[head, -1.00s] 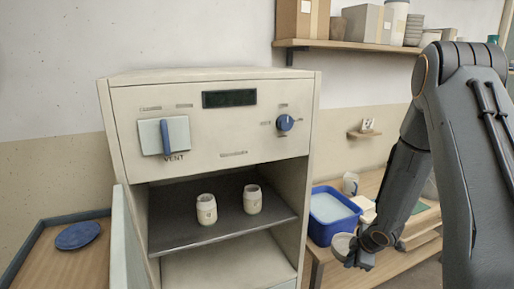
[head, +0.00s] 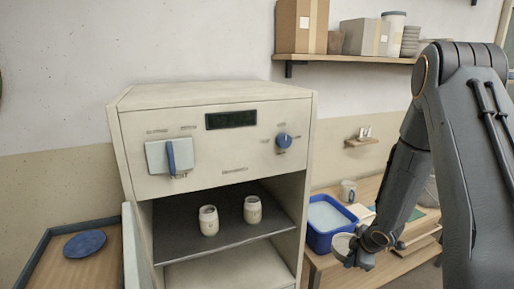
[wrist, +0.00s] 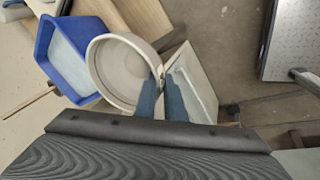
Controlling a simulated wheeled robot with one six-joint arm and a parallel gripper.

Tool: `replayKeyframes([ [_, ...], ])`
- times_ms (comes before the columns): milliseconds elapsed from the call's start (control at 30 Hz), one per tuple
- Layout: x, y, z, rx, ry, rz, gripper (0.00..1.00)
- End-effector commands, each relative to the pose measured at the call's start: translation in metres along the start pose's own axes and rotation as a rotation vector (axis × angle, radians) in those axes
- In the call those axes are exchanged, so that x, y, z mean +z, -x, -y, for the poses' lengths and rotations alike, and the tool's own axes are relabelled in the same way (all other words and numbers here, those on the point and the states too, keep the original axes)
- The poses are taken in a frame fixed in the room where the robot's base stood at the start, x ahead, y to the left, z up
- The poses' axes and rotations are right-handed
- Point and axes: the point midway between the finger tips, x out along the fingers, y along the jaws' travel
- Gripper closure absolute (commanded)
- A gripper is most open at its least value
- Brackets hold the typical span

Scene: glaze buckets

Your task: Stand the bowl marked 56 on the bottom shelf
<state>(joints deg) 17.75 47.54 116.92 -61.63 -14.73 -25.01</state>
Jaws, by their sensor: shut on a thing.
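My gripper (head: 357,262) is at the lower right of the head view, shut on the rim of a pale round bowl (head: 342,244). In the wrist view the two blue fingers of my gripper (wrist: 162,84) pinch the near right edge of the bowl (wrist: 118,72), which looks empty inside. No number shows on the bowl. The kiln-like cabinet (head: 215,115) stands open at centre. Its upper dark shelf (head: 228,235) holds two small pale jars, a left one (head: 208,221) and a right one (head: 252,210). The pale bottom shelf (head: 230,268) shows below, bare where visible.
A blue basin (head: 318,240) of pale liquid sits on the wooden table right of the cabinet, with a mug (head: 347,190) behind. The open door (head: 135,245) is at the cabinet's left. A blue disc (head: 85,244) lies on a tray further left.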

Motion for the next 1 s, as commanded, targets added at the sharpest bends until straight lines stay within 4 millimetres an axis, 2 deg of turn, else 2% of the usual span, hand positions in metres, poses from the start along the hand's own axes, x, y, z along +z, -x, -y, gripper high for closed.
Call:
replayKeyframes([
  [33, -0.002, 0.009, -0.002, 0.001, 0.0, 0.0, 1.0],
  [500, -0.007, 0.048, -0.007, 0.001, 0.0, 0.0, 1.0],
  [667, -0.009, 0.054, -0.007, 0.001, 0.0, 0.0, 1.0],
  [1000, -0.008, 0.054, -0.007, 0.001, 0.0, 0.0, 1.0],
])
